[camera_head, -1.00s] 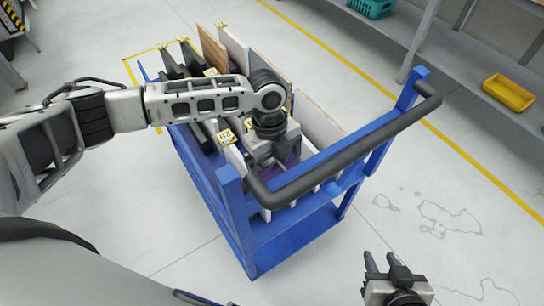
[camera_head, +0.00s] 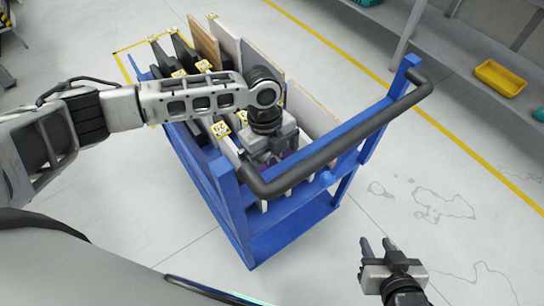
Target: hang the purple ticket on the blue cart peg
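The blue cart (camera_head: 232,200) stands in the middle, with a black push handle (camera_head: 340,138) on its near side. My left gripper (camera_head: 268,152) is down inside the cart just behind the handle. A small purple patch, the purple ticket (camera_head: 285,154), shows under and beside this gripper. The fingers are hidden by the gripper body and the handle, so their grip on it cannot be seen. A rounded blue knob, perhaps the peg (camera_head: 326,178), shows below the handle on the near rail. My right gripper (camera_head: 377,246) is open and empty over the floor at the lower right.
White and brown boards (camera_head: 232,42) stand upright in the cart, with yellow numbered tags (camera_head: 220,129) and dark parts at left. A grey shelf (camera_head: 430,50) at upper right holds a yellow bin (camera_head: 505,78). The floor right of the cart is clear.

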